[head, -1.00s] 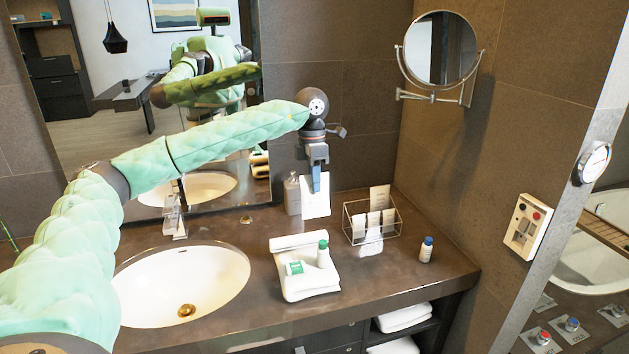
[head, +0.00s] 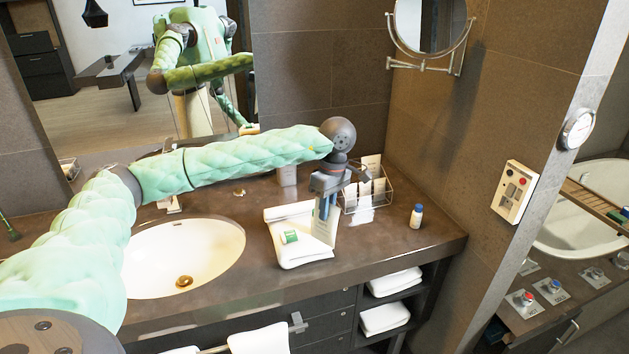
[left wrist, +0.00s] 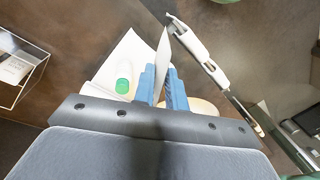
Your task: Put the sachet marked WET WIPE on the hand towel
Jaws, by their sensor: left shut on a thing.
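My left gripper (head: 327,206) is shut on a flat white sachet (head: 325,234), which hangs upright below its blue fingers. The print on it is too small to read. In the head view the sachet is in front of the right part of the folded white hand towel (head: 301,255); I cannot tell whether it touches. A small green and white packet (head: 289,237) lies on the towel's left part. The left wrist view shows the sachet edge-on (left wrist: 163,67) between the fingers, with the towel (left wrist: 127,53) beside it. My right gripper is not in view.
A wire rack (head: 384,196) with white cards stands behind right. A blue-capped bottle (head: 416,216) stands right. The basin (head: 190,250) is left; the counter in front is bare.

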